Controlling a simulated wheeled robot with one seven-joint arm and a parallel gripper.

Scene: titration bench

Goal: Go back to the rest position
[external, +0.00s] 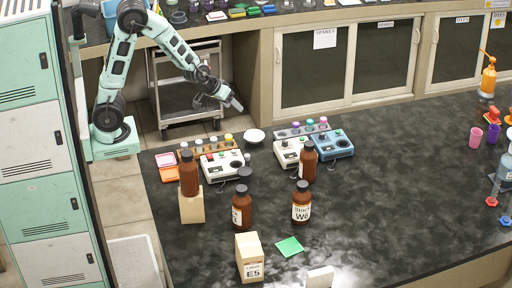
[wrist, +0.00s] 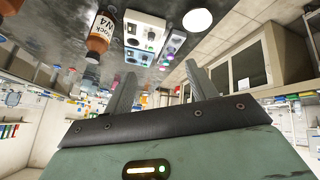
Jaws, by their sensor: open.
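My gripper (external: 236,103) hangs in the air behind the dark bench (external: 390,185), left of the cabinet doors, in the external view. It is empty, and nothing touches it. In the wrist view its two grey fingers (wrist: 160,78) stand apart with nothing between them. My arm rises from its mount at the left, bends at the top and reaches down to the right. The wrist view is upside down, with the bench top along its upper edge.
Brown bottles (external: 301,203) stand on the bench, one (external: 189,175) on a wooden block. Instruments (external: 222,164) and a white bowl (external: 254,136) line its back edge. A metal cart (external: 185,85) stands behind my gripper. Lockers (external: 30,140) are at the left. Floor shows between bench and cabinets.

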